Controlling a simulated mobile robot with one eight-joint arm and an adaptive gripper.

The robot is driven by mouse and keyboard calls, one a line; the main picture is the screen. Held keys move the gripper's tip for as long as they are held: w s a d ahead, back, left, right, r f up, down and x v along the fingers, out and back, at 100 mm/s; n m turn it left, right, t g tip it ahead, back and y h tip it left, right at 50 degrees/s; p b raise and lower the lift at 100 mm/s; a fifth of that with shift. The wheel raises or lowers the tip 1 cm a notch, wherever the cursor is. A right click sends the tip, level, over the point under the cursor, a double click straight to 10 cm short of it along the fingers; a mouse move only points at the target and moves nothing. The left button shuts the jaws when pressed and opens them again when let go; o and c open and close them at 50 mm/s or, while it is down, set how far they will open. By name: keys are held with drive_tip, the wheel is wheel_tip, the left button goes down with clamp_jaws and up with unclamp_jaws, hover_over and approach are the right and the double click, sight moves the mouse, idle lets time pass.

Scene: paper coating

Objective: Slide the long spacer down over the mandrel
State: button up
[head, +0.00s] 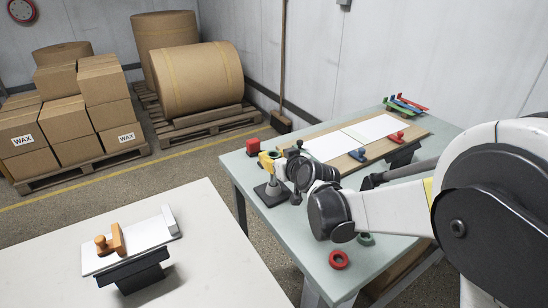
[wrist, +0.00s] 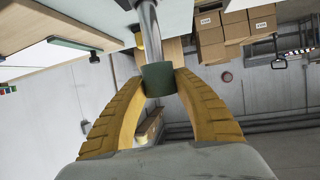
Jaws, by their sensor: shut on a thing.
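My gripper (wrist: 160,80) has thick yellow fingers shut on the dark green long spacer (wrist: 158,77), a short cylinder. In the wrist view the grey metal mandrel (wrist: 149,22) runs from the top edge to the spacer's end. They overlap in the picture; whether the mandrel is inside the spacer's bore I cannot tell. In the head view my gripper (head: 268,161) is low over the near left part of the grey-green table, right above the mandrel stand's black base (head: 268,194). The spacer is not clear in the head view.
A red block (head: 251,146) sits behind the stand. A red ring (head: 339,260) and a green ring (head: 366,239) lie at the table's front. A board with white sheets (head: 325,146) fills the back. A white table (head: 215,250) stands at the left.

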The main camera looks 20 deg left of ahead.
drive_tip(key=o, duration=1.2)
drive_tip(key=v, duration=1.2)
drive_tip(key=s+d+m+h, duration=0.1)
drive_tip(key=s+d, duration=0.2)
drive_tip(key=d, duration=0.3)
drive_tip(key=s+d+m+g+h, duration=0.1)
drive_tip(key=s+d+h, duration=0.1)
drive_tip(key=d, duration=0.4)
drive_tip(key=s+d+m+h, duration=0.1)
drive_tip(key=s+d, duration=0.2)
drive_tip(key=d, duration=0.2)
drive_tip(key=s+d+f+m+h, duration=0.1)
drive_tip(key=s+d, duration=0.3)
drive_tip(key=d, duration=0.1)
drive_tip(key=s+d+f+m+g+h, duration=0.1)
drive_tip(key=s+d+m+h, duration=0.1)
drive_tip(key=s+d, duration=0.3)
drive_tip(key=s+d+f+m+g+h, duration=0.1)
drive_tip(key=s+d+m, duration=0.1)
drive_tip(key=s+d, duration=0.3)
drive_tip(key=shift+d+f+h, duration=0.2)
drive_tip(key=shift+d+h, duration=0.2)
drive_tip(key=shift+d, duration=0.35)
